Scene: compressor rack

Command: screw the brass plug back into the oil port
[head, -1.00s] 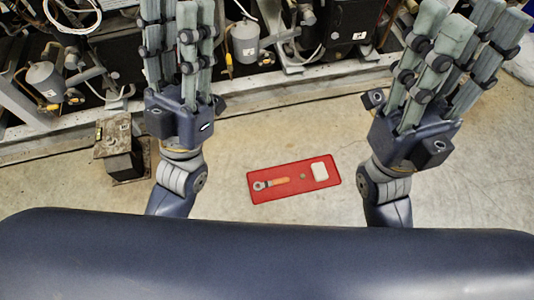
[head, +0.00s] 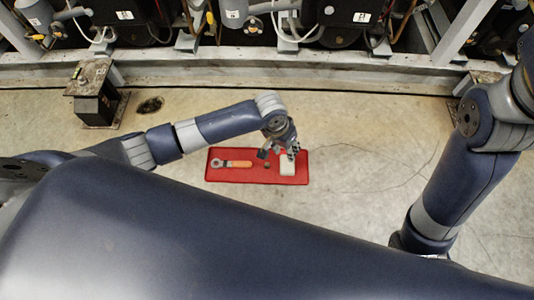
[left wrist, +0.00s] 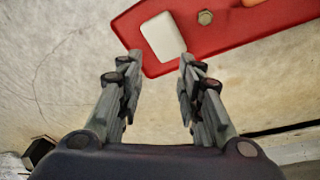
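The brass plug (head: 267,166) lies on the red mat (head: 257,178), between an orange-handled wrench (head: 232,163) and a white block-like item (head: 288,168). In the left wrist view the plug (left wrist: 205,17) shows as a small hex shape on the mat, right of the white item (left wrist: 162,37). My left gripper (head: 280,149) is over the mat's right part. In the left wrist view its fingers (left wrist: 158,65) are spread with nothing between them, pointing toward the white item. My right arm is at the right edge; its gripper is out of view. I cannot make out the oil port.
The compressor rack's pale base rail (head: 250,68) runs along the back, with compressors and pipes above it. A dark box-like block (head: 97,95) stands on the floor at the left, near a dark floor spot (head: 149,105). Floor around the mat is clear.

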